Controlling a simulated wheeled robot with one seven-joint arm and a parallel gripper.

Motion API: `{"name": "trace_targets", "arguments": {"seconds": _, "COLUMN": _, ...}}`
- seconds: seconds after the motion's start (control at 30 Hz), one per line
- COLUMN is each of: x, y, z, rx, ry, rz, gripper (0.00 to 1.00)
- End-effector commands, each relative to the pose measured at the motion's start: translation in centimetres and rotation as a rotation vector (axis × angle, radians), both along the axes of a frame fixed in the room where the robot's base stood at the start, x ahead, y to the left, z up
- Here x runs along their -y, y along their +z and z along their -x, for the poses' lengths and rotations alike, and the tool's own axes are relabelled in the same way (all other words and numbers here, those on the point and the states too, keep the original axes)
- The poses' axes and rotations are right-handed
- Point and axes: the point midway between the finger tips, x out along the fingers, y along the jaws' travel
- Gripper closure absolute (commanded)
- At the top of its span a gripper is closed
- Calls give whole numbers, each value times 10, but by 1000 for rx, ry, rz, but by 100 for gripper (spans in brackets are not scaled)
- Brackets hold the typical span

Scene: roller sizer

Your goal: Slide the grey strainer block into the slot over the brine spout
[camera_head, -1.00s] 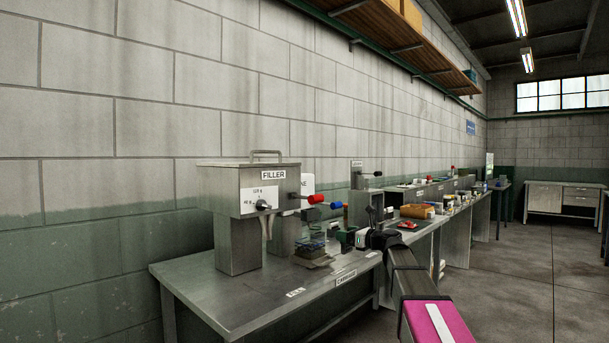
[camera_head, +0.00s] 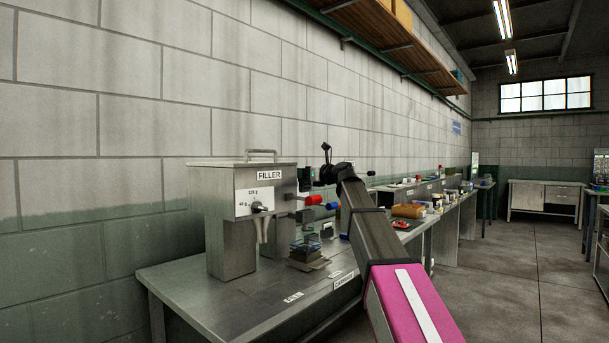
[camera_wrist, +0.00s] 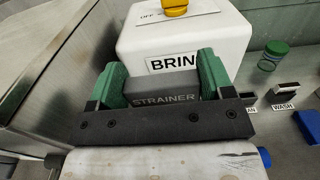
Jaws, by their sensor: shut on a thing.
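The grey strainer block (camera_wrist: 165,88), lettered STRAINER, is between the two green fingers of my gripper (camera_wrist: 163,76) in the wrist view. My gripper is shut on it. Beyond the block stands the white brine box (camera_wrist: 185,38), with part of its BRINE label and a yellow knob (camera_wrist: 174,8) showing. The block overlaps the box's front in the picture; I cannot tell whether they touch. The spout and its slot are hidden. In the head view my gripper (camera_head: 305,180) is raised above the bench, just right of the filler; the block cannot be made out there.
The steel filler (camera_head: 240,215) stands on the bench (camera_head: 215,300) to the left, its red-ended lever (camera_head: 313,200) close below my gripper. In the wrist view a green-lidded jar (camera_wrist: 272,57) and a holder labelled WASH (camera_wrist: 285,92) are at right.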

Motion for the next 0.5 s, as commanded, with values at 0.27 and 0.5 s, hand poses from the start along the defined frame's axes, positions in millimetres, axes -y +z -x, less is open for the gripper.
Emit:
{"name": "trace_targets", "arguments": {"seconds": 0.27, "x": 0, "y": 0, "z": 0, "rx": 1, "ry": -1, "rz": -2, "gripper": 50}}
{"name": "trace_targets", "arguments": {"seconds": 0.5, "x": 0, "y": -12, "z": 0, "rx": 0, "ry": -1, "rz": -1, "gripper": 50}}
